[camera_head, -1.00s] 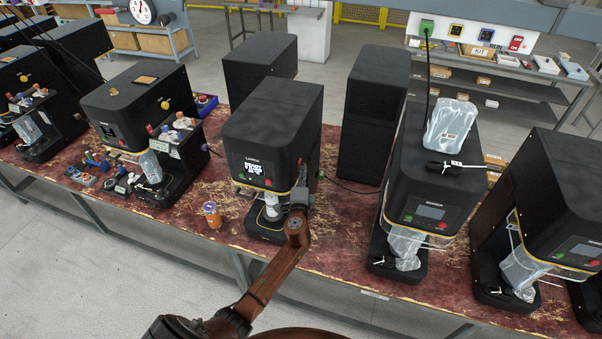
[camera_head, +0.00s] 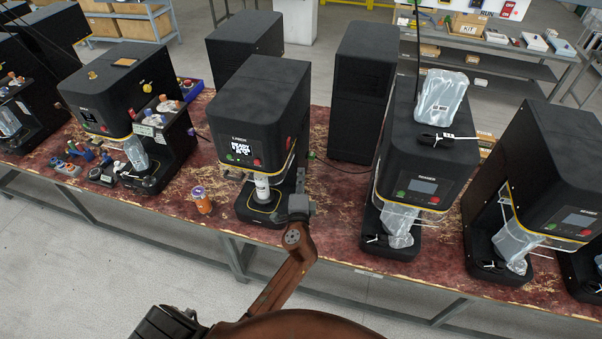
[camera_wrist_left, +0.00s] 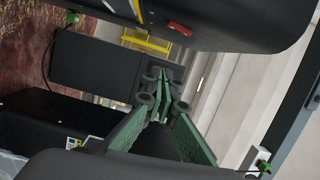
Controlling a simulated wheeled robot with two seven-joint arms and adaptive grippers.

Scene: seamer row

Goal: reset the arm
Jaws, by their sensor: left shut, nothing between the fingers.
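My left arm comes up from the bottom of the head view to the front right of the middle seamer (camera_head: 262,110). My left gripper (camera_head: 299,205) is small there, beside the right side of the seamer's base, its fingers hard to make out. In the left wrist view its two green-padded fingers (camera_wrist_left: 163,82) come together with nothing between them. Whether it touches the seamer cannot be told. A pale can (camera_head: 262,187) stands on the seamer's base under the head. My right gripper is not in view.
An orange jar (camera_head: 201,200) with a purple lid stands left of the middle seamer on the worn red bench (camera_head: 335,215). Other seamers (camera_head: 425,150) stand on both sides, some with plastic-wrapped parts. A tall black box (camera_head: 360,92) stands behind. Bare bench lies between the machines.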

